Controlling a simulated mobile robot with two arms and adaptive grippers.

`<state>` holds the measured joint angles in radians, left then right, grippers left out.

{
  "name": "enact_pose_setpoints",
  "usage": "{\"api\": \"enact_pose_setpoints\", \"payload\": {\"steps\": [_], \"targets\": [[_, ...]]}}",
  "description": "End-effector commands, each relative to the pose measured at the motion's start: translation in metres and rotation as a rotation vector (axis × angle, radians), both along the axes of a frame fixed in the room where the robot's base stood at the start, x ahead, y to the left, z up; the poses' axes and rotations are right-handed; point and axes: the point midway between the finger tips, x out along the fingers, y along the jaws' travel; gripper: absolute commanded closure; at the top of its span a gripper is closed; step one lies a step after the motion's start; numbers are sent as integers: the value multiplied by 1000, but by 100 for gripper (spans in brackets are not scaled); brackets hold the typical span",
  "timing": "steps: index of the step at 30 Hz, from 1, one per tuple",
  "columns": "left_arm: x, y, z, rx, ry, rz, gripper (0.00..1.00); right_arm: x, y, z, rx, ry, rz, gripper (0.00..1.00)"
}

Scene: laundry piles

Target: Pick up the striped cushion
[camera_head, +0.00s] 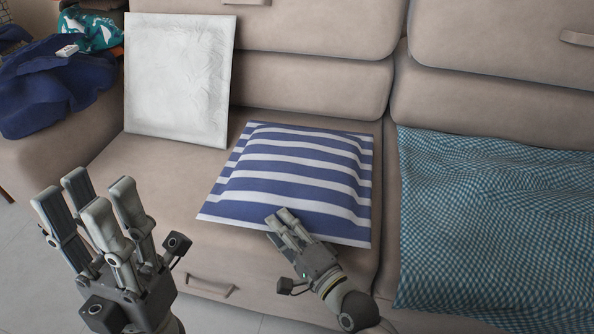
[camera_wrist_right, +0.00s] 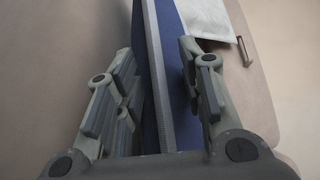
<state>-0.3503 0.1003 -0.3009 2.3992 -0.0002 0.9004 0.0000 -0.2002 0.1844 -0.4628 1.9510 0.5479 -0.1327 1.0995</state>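The striped cushion (camera_head: 289,168), blue and white, lies on the tan sofa seat, its front corner edge toward me. My right gripper (camera_head: 283,220) is at the cushion's front edge, with upper fingers over the fabric in the head view. In the right wrist view the cushion's edge (camera_wrist_right: 160,95) passes between the fingers (camera_wrist_right: 160,80). Whether they press on it from both sides cannot be told. Lower fingers are hidden in the head view. My left gripper (camera_head: 95,200) is open and empty, in front of the sofa at the left, apart from the cushion.
A white cushion (camera_head: 178,75) leans on the backrest behind left. A teal checked cloth (camera_head: 495,220) covers the right seat. Dark blue clothing (camera_head: 45,90) lies on the left armrest, with a teal patterned cloth (camera_head: 92,32) behind. The seat left of the striped cushion is bare.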

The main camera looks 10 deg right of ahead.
Motion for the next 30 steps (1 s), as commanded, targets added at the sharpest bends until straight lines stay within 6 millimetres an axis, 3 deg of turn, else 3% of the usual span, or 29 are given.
{"api": "enact_pose_setpoints", "payload": {"steps": [3,18,30], "targets": [[0,0,0,0,0,0,64,0,0,0,-1,1,-1,100],[0,0,0,0,-1,1,64,1,-1,2,-1,-6,-2,100],[0,1,18,0,-2,1,64,1,-1,17,-1,-6,-2,100]]}}
